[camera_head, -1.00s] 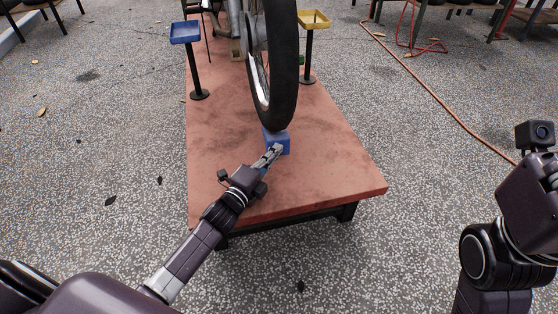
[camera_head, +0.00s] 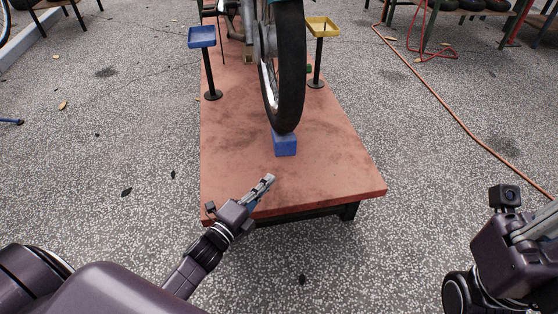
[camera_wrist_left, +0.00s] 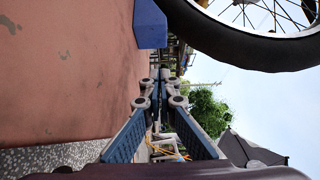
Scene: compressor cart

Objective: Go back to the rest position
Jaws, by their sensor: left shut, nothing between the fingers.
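My left gripper (camera_head: 265,184) is shut and empty over the near left part of the red platform (camera_head: 340,170). It is apart from the blue block (camera_head: 285,145), which sits on the platform against the bottom of the motorcycle wheel (camera_head: 289,70). In the left wrist view the shut fingers (camera_wrist_left: 156,88) show at the centre, with the blue block (camera_wrist_left: 150,25) and the tyre (camera_wrist_left: 240,50) beyond at the top. My right arm shows at the lower right of the head view; its fingertips are out of view.
A blue tray on a post (camera_head: 202,37) stands on the platform's left side and a yellow tray (camera_head: 322,27) on its right. An orange hose (camera_head: 450,110) lies on the ground at the right. The speckled ground left of the platform is mostly clear.

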